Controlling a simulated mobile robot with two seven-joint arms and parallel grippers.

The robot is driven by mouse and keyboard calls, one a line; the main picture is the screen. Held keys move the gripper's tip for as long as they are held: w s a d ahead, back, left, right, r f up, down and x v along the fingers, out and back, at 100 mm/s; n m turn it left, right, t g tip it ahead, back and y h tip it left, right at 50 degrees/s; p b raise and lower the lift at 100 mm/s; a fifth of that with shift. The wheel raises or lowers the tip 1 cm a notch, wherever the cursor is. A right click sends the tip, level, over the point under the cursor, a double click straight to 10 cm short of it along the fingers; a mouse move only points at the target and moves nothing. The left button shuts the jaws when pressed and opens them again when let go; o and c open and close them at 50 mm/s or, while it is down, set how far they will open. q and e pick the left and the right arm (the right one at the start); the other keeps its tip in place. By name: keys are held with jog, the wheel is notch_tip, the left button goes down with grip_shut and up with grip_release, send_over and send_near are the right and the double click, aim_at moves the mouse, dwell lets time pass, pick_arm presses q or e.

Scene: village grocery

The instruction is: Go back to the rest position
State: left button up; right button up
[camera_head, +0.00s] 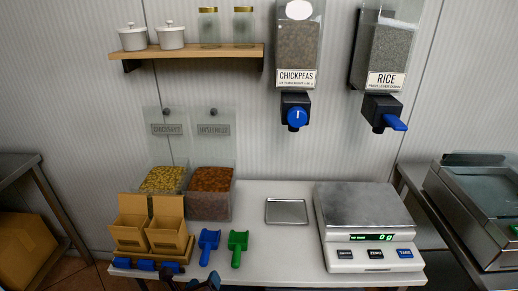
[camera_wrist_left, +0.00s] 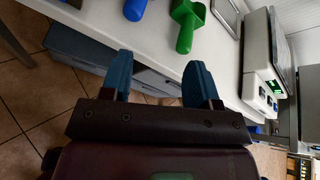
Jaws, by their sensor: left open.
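My left gripper (camera_head: 190,281) shows at the bottom edge of the head view, in front of the table's front edge. In the left wrist view its two blue fingers (camera_wrist_left: 158,72) stand apart with nothing between them. They are over the front edge of the white table (camera_wrist_left: 165,35), with tiled floor below. Most of the left arm is out of the head view. My right gripper is in neither view.
A blue scoop (camera_head: 208,243) and a green scoop (camera_head: 238,247) lie just beyond the gripper. Cardboard boxes (camera_head: 166,236) stand left, a scale (camera_head: 366,256) right, and a small metal tray (camera_head: 286,211) between. Chickpeas (camera_head: 297,50) and rice (camera_head: 386,50) dispensers hang above.

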pick_arm(q)
jog(key=s+a+r+n+h, duration=0.1)
jog(key=s+a+r+n, duration=0.1)
jog(key=n, duration=1)
jog(key=s+a+r+n+h, duration=0.1)
jog(key=s+a+r+n, duration=0.1)
jog(key=n, duration=1)
jog(key=s+a+f+n+y, duration=0.1)
jog(key=s+a+f+n, duration=0.2)
jog(key=s, duration=0.3)
jog(key=s+a+f+n+g+y, duration=0.1)
jog(key=s+a+f+n+y, duration=0.1)
jog(key=s+a, duration=0.4)
jog(key=shift+s+f+n+y, duration=0.3)
jog(key=shift+s+f+n, duration=0.25)
jog(key=shift+f, duration=0.3)
